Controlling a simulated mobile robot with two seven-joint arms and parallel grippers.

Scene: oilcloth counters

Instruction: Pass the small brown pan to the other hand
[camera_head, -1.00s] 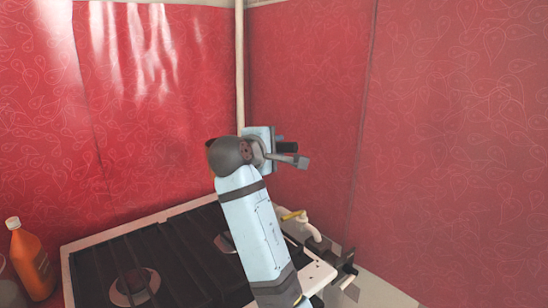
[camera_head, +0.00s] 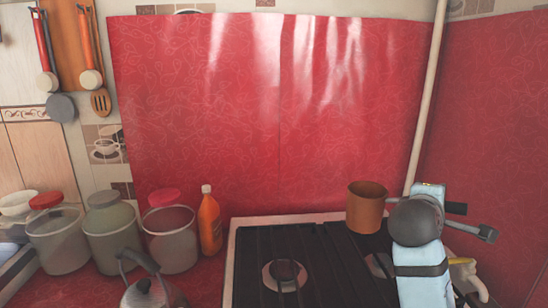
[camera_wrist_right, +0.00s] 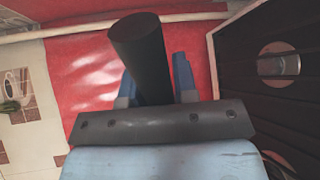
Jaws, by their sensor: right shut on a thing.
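The small brown pan (camera_head: 367,208) is held up above the back right of the stove in the head view, just left of my right wrist. Its dark handle (camera_wrist_right: 140,50) runs between the blue fingers of my right gripper (camera_wrist_right: 157,84) in the right wrist view. My right gripper is shut on this handle. In the head view my wrist hides most of the handle and the fingers; a black end (camera_head: 455,208) shows to the right of the wrist. My left gripper is not in view.
The black-grated stove (camera_head: 300,262) lies below the pan. An orange bottle (camera_head: 209,222), lidded jars (camera_head: 108,235) and a metal kettle (camera_head: 148,290) stand to its left. A red oilcloth wall (camera_head: 250,110) is behind, with a pale pipe (camera_head: 428,95) near the corner.

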